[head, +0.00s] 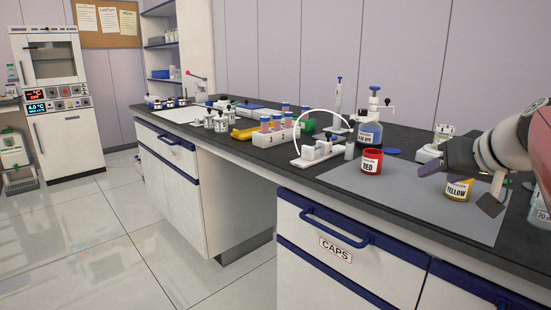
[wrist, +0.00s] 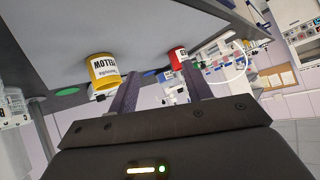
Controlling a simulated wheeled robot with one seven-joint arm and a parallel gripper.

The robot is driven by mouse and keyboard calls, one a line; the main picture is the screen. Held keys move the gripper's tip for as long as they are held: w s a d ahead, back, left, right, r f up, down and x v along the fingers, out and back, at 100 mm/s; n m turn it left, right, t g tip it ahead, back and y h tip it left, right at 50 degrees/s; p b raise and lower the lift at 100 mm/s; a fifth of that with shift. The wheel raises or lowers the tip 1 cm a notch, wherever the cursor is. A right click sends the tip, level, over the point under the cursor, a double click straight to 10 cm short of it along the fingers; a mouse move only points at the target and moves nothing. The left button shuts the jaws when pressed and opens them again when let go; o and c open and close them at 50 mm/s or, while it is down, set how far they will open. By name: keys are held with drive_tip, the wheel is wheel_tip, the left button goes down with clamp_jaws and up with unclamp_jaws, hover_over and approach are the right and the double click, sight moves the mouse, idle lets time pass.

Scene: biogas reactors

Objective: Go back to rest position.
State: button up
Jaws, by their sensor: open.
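My gripper (wrist: 159,78) is open, with its two dark fingers apart and nothing seen between them. In the head view it is at the right, over the grey mat (head: 400,199) on the bench, and overlaps the yellow pot (head: 458,191). In the wrist view the yellow pot (wrist: 103,70) is left of the fingers, apart from the left one as far as I can tell. A red pot (head: 372,161) stands on the mat further left; it also shows beyond the fingers in the wrist view (wrist: 176,54).
The drawer marked CAPS (head: 336,249) is shut.

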drive_tip(key=s+a+f+g, duration=0.4)
drive_tip(key=s+a+f, duration=0.6)
drive_tip(key=a+f, duration=0.4)
drive_tip(key=s+a+f+b, duration=0.2)
drive_tip(key=s+f, duration=0.2)
drive_tip(key=f, duration=0.3)
drive_tip(key=s+a+f+n+h+b, duration=0.1)
drive_tip(key=s+a+f+b, duration=0.1)
drive_tip(key=f, duration=0.4)
drive_tip(key=shift+s+f+n+g+b, duration=0.35)
drive_tip(key=shift+s+b, duration=0.25)
drive_tip(key=shift+s, duration=0.5)
